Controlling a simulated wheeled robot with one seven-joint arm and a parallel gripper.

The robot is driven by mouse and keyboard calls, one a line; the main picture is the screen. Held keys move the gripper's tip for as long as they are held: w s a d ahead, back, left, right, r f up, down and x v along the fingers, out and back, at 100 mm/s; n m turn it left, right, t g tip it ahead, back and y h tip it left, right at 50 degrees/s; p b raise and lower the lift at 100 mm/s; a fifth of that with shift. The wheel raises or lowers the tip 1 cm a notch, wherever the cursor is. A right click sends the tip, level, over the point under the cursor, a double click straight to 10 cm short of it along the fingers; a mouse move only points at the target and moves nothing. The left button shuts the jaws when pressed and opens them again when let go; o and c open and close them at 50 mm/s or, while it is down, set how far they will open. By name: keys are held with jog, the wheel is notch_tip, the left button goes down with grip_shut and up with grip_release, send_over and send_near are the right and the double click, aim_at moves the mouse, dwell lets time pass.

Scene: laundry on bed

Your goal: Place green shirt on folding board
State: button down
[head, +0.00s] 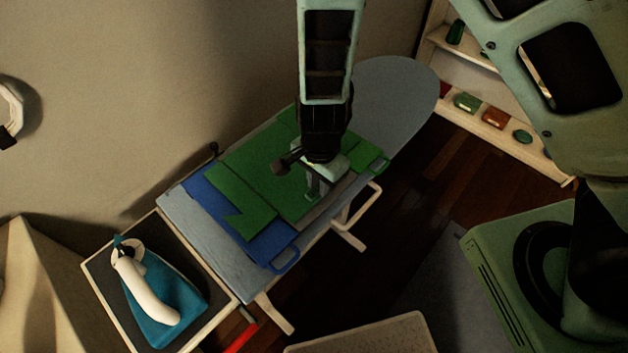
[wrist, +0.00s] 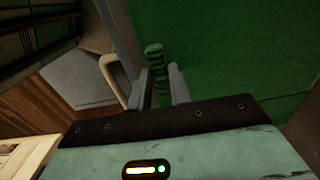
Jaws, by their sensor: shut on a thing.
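The green shirt (head: 257,180) lies spread over the folding board, with its far part partly hidden behind my arm. My gripper (head: 316,192) is above the right side of the shirt, pointing down. In the wrist view, my gripper (wrist: 163,90) is shut on a bunched fold of green cloth (wrist: 155,55), and the flat green shirt (wrist: 230,45) fills the upper right.
The board rests on a grey-blue ironing board (head: 392,85) with white legs. A teal and white iron (head: 155,295) stands on a tray at the lower left. A green machine (head: 500,280) and shelves (head: 490,125) are at the right.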

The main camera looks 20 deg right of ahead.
jog(key=c, duration=1.3)
grip_release()
notch_tip(320, 180, up, 11)
jog(key=p, duration=0.2)
jog(key=s+d+r+n, duration=0.4)
jog(key=s+r+n, duration=1)
jog(key=n, duration=0.5)
jog(key=shift+s+d+y, duration=0.2)
jog(key=shift+s+y, duration=0.1)
jog(key=shift+s, duration=0.5)
jog(key=shift+r, duration=0.1)
